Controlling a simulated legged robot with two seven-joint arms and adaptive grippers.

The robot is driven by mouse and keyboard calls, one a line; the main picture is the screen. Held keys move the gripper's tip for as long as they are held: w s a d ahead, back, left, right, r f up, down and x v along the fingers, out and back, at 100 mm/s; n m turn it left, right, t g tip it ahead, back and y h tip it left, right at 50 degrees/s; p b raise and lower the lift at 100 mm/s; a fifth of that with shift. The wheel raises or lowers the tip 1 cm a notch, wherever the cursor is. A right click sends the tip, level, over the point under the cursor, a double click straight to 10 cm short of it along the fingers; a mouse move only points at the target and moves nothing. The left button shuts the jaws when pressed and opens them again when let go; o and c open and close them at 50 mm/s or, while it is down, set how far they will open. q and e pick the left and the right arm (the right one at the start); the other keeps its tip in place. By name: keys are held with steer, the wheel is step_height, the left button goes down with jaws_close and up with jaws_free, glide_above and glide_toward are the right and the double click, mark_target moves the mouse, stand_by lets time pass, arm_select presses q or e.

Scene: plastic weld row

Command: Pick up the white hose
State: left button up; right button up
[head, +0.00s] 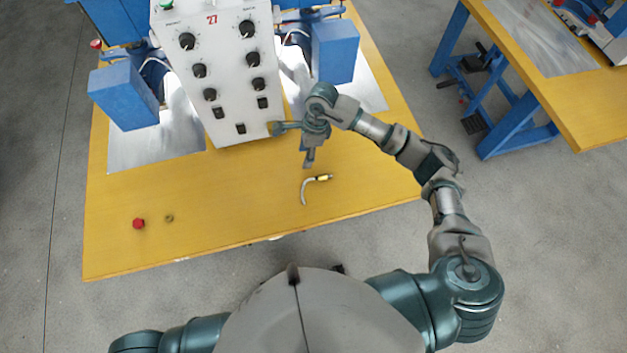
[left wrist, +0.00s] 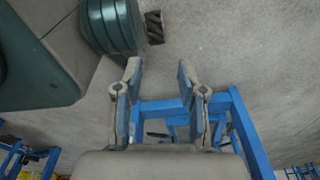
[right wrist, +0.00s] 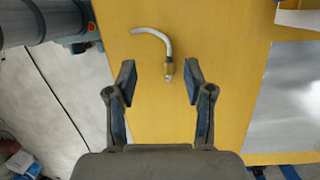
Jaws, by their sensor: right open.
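The white hose (head: 304,190) is a short curved piece with a yellow and dark fitting at one end. It lies on the yellow table (head: 240,215), right of the middle of its near part. It also shows in the right wrist view (right wrist: 152,33), with its fitting end toward the gripper. My right gripper (head: 292,143) is open and empty, above the table just beyond the hose. In the right wrist view its fingers (right wrist: 159,80) stand apart, with the fitting just ahead between them. My left gripper (left wrist: 158,75) is open and empty, seen only in the left wrist view, away from the table top.
A white control box (head: 225,75) with black knobs stands at the back of the table, between blue blocks (head: 124,97) and metal plates. A red button (head: 138,223) and a small brass nut (head: 169,218) lie at the near left. The table between them and the hose is clear.

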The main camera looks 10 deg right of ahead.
steer(key=w+d+h, duration=0.1)
steer(key=d+h, duration=0.1)
steer(key=d, duration=0.4)
glide_above(323, 175)
steer(key=f, duration=1)
steer(key=shift+w+a+f, duration=0.1)
steer(key=shift+w+f, duration=0.2)
steer(key=shift+f, duration=0.55)
steer(key=f, duration=0.3)
steer(key=shift+s+f+p, duration=0.35)
steer(key=shift+f+p, duration=0.05)
steer(key=shift+d+f, duration=0.25)
steer(key=shift+f, duration=0.2)
arm_select(q)
steer(key=s, duration=0.1)
steer(key=s+f, duration=0.1)
steer(key=s, duration=0.1)
steer(key=shift+s+d+f, duration=0.1)
steer(key=shift+s+f, duration=0.1)
arm_select(e)
steer(key=shift+a, duration=0.1)
arm_select(q)
steer(key=shift+w, duration=0.15)
arm_select(e)
steer(key=shift+c, duration=0.2)
